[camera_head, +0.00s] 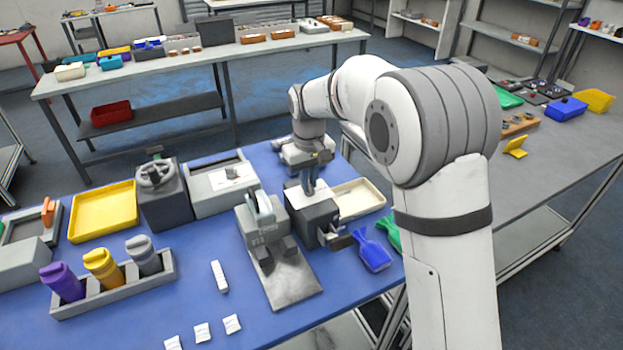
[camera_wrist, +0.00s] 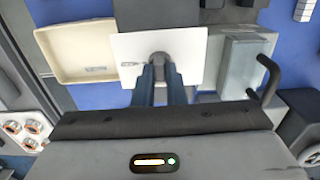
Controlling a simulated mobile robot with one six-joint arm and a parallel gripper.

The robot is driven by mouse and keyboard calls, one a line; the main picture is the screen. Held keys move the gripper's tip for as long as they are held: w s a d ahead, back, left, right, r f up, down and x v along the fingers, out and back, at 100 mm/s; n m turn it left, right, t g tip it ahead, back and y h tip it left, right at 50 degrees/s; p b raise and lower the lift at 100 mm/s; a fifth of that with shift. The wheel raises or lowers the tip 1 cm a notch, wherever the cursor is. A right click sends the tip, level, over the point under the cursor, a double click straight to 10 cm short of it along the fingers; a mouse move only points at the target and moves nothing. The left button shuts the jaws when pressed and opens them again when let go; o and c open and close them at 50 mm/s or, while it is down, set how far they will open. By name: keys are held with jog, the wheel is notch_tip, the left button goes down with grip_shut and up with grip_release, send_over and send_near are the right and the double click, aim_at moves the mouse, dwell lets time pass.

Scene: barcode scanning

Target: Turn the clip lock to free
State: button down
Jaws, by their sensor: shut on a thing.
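A grey box (camera_head: 312,222) stands on the blue table, with a white plate (camera_head: 298,199) on its top. The white plate also shows in the wrist view (camera_wrist: 188,50). A small grey knob (camera_wrist: 160,60), which seems to be the clip lock, sits near the middle of the plate. My gripper (camera_wrist: 161,76) comes down over the plate with its two blue-grey fingers at this knob, shut on it. In the head view my gripper (camera_head: 308,180) is above the box. The fingers hide part of the knob, and I cannot tell its lock position.
A cream tray (camera_head: 372,201) lies close behind and right of the box. A grey clamp-like fixture (camera_head: 292,287) stands in front. A dark box with a handwheel (camera_head: 157,176) stands left. Blue (camera_head: 374,256) and green pieces lie right. The front-left table has small white pieces.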

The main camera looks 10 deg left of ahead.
aim_at(310, 184)
jog(key=c, duration=1.5)
grip_release()
notch_tip(310, 184, up, 7)
jog(key=shift+f+b, duration=0.2)
jog(key=shift+b, duration=0.25)
jog(key=shift+r, duration=0.6)
jog(key=shift+d, duration=0.15)
